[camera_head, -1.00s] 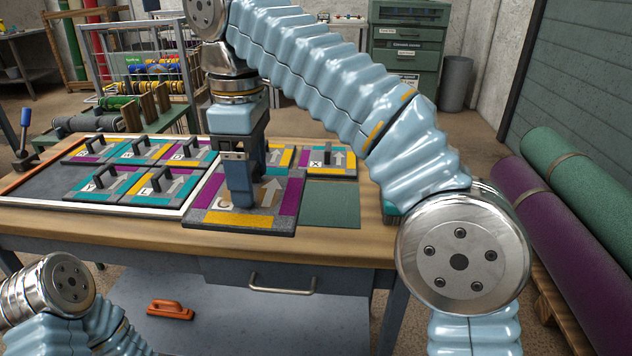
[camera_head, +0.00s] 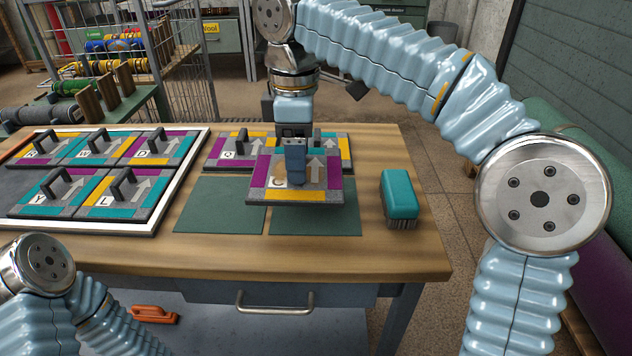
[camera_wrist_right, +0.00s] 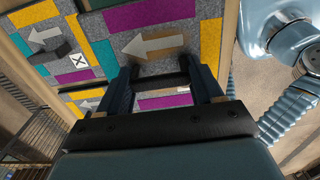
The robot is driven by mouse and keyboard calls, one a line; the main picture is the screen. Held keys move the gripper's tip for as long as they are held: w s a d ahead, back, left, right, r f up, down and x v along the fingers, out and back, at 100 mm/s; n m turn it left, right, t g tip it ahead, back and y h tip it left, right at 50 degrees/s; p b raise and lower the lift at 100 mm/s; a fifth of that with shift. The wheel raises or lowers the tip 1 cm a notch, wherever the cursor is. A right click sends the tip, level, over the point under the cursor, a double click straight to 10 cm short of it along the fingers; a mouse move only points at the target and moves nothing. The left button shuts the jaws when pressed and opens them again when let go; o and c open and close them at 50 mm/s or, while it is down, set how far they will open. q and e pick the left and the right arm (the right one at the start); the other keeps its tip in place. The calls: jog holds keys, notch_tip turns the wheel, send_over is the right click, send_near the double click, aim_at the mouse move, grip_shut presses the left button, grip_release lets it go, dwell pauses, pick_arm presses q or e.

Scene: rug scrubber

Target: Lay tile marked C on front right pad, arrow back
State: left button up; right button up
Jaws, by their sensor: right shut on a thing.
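Tile C (camera_head: 262,172) is grey with magenta sides and a yellow front strip. My right gripper (camera_head: 296,182) is shut on its handle, which is mostly hidden. The tile looks raised above the table, its arrow pointing to the back. It overlaps the back part of the front right pad (camera_head: 316,222), a bare green square, and hides part of tile X behind. In the right wrist view, tile C (camera_wrist_right: 150,14) lies beyond the fingers (camera_wrist_right: 165,85), its arrow pointing left toward tile X (camera_wrist_right: 48,38). My left gripper is out of view.
Tile Q (camera_head: 228,152) lies on the back left. The front left pad (camera_head: 222,204) is bare. A teal brush (camera_head: 400,196) stands to the right of the pads. A white-edged tray (camera_head: 180,180) at left holds several tiles. An orange handle (camera_head: 154,314) lies below the table.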

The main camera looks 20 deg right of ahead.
aim_at(312, 167)
jog(key=d+f, duration=0.2)
jog(key=f, duration=0.1)
jog(key=shift+w+d+b, duration=0.2)
jog(key=shift+w+b, duration=0.1)
jog(key=shift+b, duration=0.05)
jog(key=f, duration=0.1)
jog(key=d+f, duration=0.1)
jog(key=f, duration=0.1)
jog(key=shift+f+b, duration=0.2)
jog(key=shift+b, duration=0.15)
jog(key=shift+w+a+f, duration=0.1)
jog(key=shift+f, duration=0.25)
jog(key=o, duration=1.3)
jog(key=shift+r, duration=0.1)
notch_tip(312, 167, up, 12)
jog(key=shift+f+p, duration=0.1)
jog(key=shift+p, duration=0.9)
